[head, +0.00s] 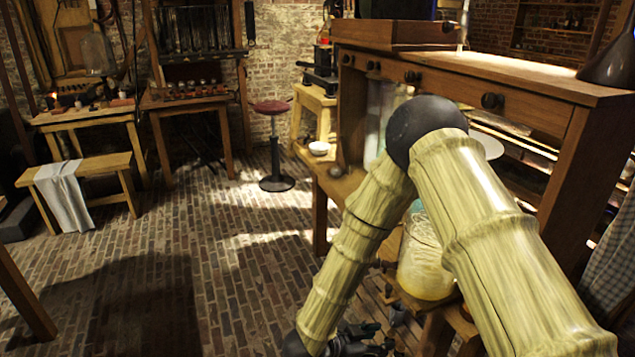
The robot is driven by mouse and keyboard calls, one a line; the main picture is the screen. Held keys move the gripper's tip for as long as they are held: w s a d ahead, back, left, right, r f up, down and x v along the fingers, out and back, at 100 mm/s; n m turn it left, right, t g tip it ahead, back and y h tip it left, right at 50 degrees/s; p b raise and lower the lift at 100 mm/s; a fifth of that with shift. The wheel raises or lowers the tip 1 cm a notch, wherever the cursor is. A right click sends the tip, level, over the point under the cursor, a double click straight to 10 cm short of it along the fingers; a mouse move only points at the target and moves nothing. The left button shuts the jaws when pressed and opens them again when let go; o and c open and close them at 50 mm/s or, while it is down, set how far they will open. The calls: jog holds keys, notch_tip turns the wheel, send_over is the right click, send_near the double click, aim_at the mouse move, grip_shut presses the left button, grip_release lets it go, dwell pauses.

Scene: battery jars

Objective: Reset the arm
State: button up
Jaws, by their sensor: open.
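My arm shows as two pale bamboo-like links joined at a dark round elbow, in the right half of the head view. It bends down toward the bottom edge. My gripper (362,340) is a dark shape low in the picture, partly cut off by the bottom edge. It is open, and I see nothing held in it. A glass jar (425,268) with yellowish contents stands behind the arm on a low wooden surface, partly hidden by the links. The gripper is below and left of this jar.
A wooden cabinet (530,105) with drawers and shelves stands close on the right. A white bowl (319,148) sits on a wooden ledge. The brick floor (170,235) at left is largely clear.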

jog(key=s+d+f+n+y+p, duration=0.1)
jog(key=s+d+f+n+y, duration=0.4)
jog(key=s+f+n+y, duration=0.5)
jog(key=s+d+f+n+g, duration=0.1)
jog(key=s+f+g, duration=0.1)
jog(key=s, duration=0.8)
jog(key=s+d+f+n+g+y+p, duration=0.1)
jog(key=s+d+f+g, duration=0.1)
jog(key=s, duration=0.8)
jog(key=shift+d+f+n+g, duration=0.2)
jog(key=shift+f+n+g, duration=0.2)
jog(key=shift+f+g, duration=0.4)
